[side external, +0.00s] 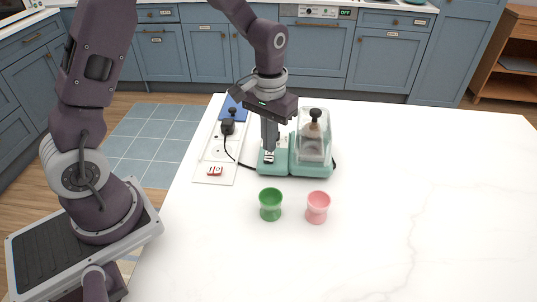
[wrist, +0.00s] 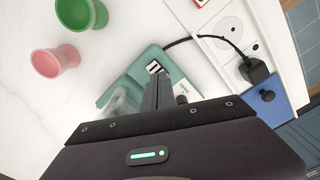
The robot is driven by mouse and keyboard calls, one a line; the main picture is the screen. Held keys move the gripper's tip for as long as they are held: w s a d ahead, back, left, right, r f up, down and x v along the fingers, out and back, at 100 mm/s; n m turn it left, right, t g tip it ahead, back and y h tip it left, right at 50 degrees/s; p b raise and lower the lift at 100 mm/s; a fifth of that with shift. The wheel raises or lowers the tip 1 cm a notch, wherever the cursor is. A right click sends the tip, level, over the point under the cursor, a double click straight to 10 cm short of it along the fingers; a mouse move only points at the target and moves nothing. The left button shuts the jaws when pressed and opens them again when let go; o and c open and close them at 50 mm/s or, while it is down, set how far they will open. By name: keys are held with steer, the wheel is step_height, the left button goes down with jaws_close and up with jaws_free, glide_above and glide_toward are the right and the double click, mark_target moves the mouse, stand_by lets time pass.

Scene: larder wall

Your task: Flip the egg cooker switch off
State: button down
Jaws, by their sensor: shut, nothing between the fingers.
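The egg cooker (side external: 312,165) is a teal base with a clear lid and black knob, standing on the white table. Its switch (side external: 268,157) is a small black-and-white piece on the left part of the base. The switch also shows in the wrist view (wrist: 155,67), just beyond my fingertips. My gripper (side external: 269,147) is shut and empty, pointing down right at the switch. I cannot tell whether the fingertips touch it. The switch's position is too small to read. In the wrist view the shut fingers (wrist: 160,80) hide part of the teal base.
A green egg cup (side external: 270,204) and a pink egg cup (side external: 318,207) stand in front of the cooker. A white power strip (side external: 217,150) with a black plug (side external: 227,126) and a red switch (side external: 214,171) lies to the left. A cord runs to the cooker. The table's right side is clear.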

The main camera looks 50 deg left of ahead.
steer(key=shift+r, duration=2.85)
steer(key=s+d+r+m+t, duration=0.2)
steer(key=s+r+t, duration=0.1)
steer(key=s+r, duration=0.8)
steer(key=s+m+t, duration=0.1)
steer(key=s+t, duration=0.2)
steer(key=s, duration=0.7)
steer(key=w+f+n+g, duration=0.2)
steer(key=w+n, duration=0.7)
steer(key=n, duration=0.4)
steer(key=w+f+n+g+y, duration=0.1)
steer(key=w+f+n+g, duration=0.1)
steer(key=w+n, duration=0.8)
steer(key=n, duration=0.4)
steer(key=shift+g, duration=0.4)
